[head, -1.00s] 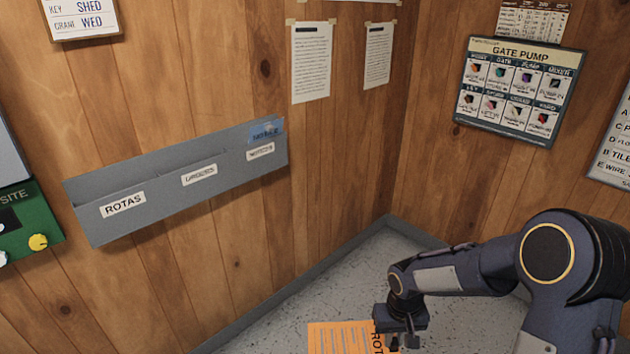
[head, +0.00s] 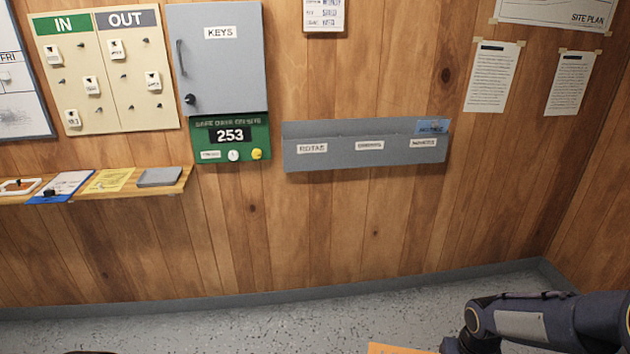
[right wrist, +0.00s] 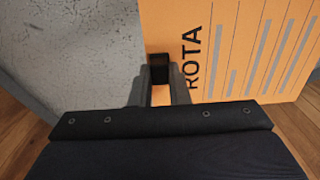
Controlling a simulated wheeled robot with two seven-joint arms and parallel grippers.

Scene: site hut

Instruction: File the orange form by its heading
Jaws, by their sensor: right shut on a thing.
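The orange form (right wrist: 240,45) fills the upper right of the right wrist view, with the heading ROTA and grey lines. My right gripper (right wrist: 160,72) is shut on its edge beside the heading. In the head view only the top of the form (head: 398,349) shows at the bottom edge, and my right gripper's jaws are out of frame. A grey wall rack (head: 330,163) has three labelled pockets. The left label (head: 312,148) reads ROTAS; the middle and right labels are too small to read surely. A blue paper (head: 433,126) stands in the right pocket. My left gripper is not in view.
A grey KEYS cabinet (head: 218,80) and a green counter board (head: 230,152) hang left of the rack. A wooden shelf (head: 120,191) with papers juts out at the left. The wall below the rack is clear.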

